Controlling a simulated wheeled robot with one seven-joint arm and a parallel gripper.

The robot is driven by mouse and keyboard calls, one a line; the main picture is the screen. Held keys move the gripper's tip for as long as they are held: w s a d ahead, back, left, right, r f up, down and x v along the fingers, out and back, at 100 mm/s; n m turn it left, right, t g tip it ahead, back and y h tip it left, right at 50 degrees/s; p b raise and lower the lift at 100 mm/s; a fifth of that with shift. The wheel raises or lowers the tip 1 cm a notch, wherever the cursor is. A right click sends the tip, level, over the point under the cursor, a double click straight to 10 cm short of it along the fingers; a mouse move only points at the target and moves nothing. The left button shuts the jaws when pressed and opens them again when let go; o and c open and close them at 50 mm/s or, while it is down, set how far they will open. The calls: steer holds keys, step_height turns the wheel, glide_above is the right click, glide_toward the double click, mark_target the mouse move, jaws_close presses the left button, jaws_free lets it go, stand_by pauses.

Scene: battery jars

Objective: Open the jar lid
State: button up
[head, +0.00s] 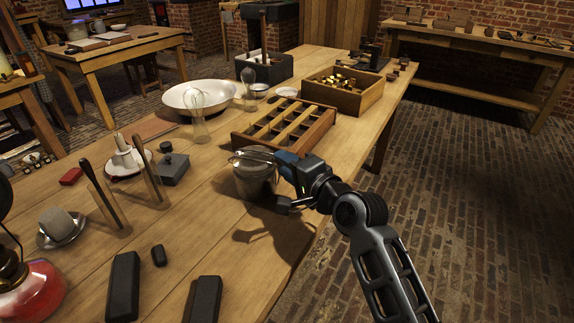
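A squat grey jar (255,183) stands upright on the wooden table near its right side, in front of the divided wooden tray. My gripper (241,156) reaches in from the right, with its fingers lying over the top of the jar. The fingers and the jar's top overlap in this view, so I cannot tell whether they touch, whether a lid is between them, or how far apart they are. The lid cannot be made out separately from the jar.
A divided wooden tray (326,126) and a wooden box of brass pieces (374,96) stand behind the jar. A white bowl (182,106), glass pieces and a small dark box (172,177) are to the left. Black blocks (124,284) lie in front. Bare tabletop lies around the jar's front.

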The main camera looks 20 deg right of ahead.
steer(key=shift+c, duration=0.3)
jaws_close()
steer(key=shift+f, duration=0.1)
stand_by(0.9)
